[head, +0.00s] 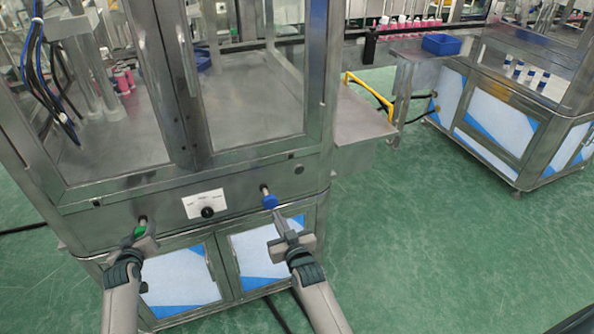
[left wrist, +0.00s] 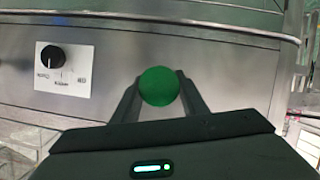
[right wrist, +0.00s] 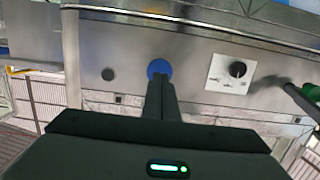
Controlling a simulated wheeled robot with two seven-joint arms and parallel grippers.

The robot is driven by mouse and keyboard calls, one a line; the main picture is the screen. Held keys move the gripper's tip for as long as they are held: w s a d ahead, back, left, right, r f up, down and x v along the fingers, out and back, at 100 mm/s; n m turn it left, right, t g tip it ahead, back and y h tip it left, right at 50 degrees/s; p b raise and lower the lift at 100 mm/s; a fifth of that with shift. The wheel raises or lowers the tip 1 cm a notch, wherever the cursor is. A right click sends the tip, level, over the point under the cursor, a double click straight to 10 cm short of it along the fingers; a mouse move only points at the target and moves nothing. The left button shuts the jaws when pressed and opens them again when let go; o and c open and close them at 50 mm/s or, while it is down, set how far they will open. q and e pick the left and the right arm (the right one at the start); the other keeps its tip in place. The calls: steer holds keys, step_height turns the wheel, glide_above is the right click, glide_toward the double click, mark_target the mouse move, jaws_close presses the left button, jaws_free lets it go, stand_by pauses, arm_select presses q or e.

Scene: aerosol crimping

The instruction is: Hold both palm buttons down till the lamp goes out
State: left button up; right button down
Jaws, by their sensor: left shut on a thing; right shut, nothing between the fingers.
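The green palm button (head: 139,231) is on the front panel at the left. My left gripper (head: 143,240) is shut around it; in the left wrist view the green button (left wrist: 159,86) sits between the two fingertips. The blue palm button (head: 269,201) stands out on a stem to the right. My right gripper (head: 277,213) is shut and empty, its tips right at the blue button; in the right wrist view they overlap the lower edge of the blue button (right wrist: 159,68). I cannot tell whether they touch or press it. I cannot make out a lit lamp.
A white plate with a black knob (head: 207,211) lies between the buttons. A small dark round fitting (head: 299,170) is right of the blue button. The glazed machine cabinet stands above. A side shelf (head: 360,122) and open green floor (head: 440,240) lie to the right.

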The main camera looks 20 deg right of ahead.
arm_select(q)
steer(key=shift+s+f, duration=0.1)
steer(key=shift+f, duration=0.05)
steer(key=o, duration=1.1)
steer(key=shift+d, duration=0.1)
steer(key=shift+f, duration=0.1)
arm_select(e)
steer(key=s, duration=0.5)
steer(key=shift+s+r, duration=0.25)
steer(key=shift+r, duration=0.1)
arm_select(q)
steer(key=shift+s, duration=0.1)
steer(key=v, duration=1.1)
steer(key=shift+s+r, duration=0.25)
steer(key=shift+r, duration=0.05)
steer(key=shift+f, duration=0.15)
arm_select(e)
steer(key=shift+s+f, duration=0.1)
